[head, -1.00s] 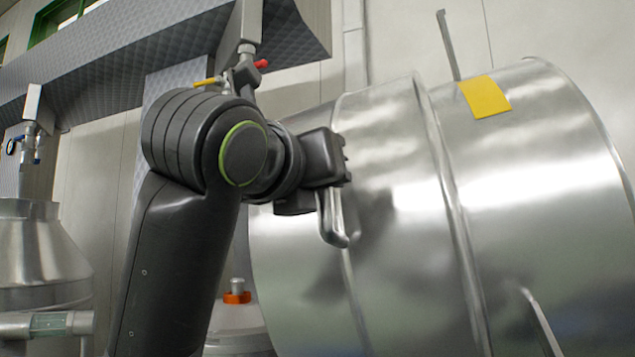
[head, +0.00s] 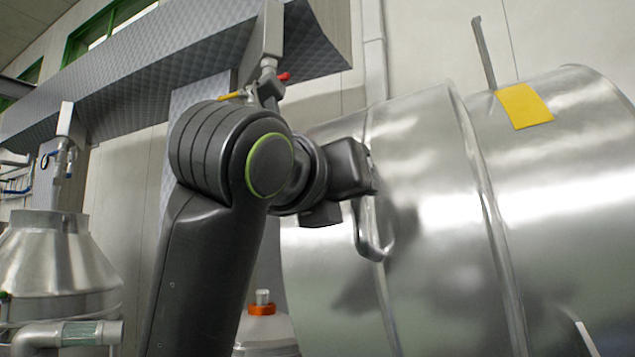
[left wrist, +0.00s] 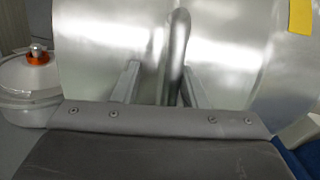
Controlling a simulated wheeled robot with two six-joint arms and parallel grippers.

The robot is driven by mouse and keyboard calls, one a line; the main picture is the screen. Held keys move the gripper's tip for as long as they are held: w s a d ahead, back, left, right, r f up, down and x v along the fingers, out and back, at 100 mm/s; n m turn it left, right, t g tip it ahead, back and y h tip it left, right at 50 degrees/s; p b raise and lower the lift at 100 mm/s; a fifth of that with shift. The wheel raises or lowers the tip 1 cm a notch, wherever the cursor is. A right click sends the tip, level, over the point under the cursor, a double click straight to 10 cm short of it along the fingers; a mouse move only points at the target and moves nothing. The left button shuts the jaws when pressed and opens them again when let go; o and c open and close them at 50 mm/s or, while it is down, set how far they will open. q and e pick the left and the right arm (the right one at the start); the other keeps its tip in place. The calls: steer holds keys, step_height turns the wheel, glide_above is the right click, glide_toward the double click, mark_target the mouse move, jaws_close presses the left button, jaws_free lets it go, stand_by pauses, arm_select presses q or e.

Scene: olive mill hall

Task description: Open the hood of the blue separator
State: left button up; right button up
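A big polished steel drum, the separator's hood (head: 430,190), fills the right of the head view, its axis tilted. A bent steel bar handle (head: 370,240) sticks out on its left part. My left gripper (head: 362,205) is at this handle. In the left wrist view the handle (left wrist: 178,50) stands upright between the two spread fingers of my left gripper (left wrist: 160,85). It is nearer the right finger; whether it touches is unclear. A blue surface (left wrist: 293,158) shows at that view's bottom right corner. My right gripper is not in view.
A yellow plate (head: 524,106) sits on the drum. A smaller steel vessel (head: 60,262) with pipes stands at left. A pale vessel with an orange collar (head: 262,309) is low behind my arm. A grey patterned duct (head: 180,75) runs overhead.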

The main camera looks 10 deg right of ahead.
arm_select(q)
steer(key=b+v, duration=0.6)
steer(key=v, duration=1.1)
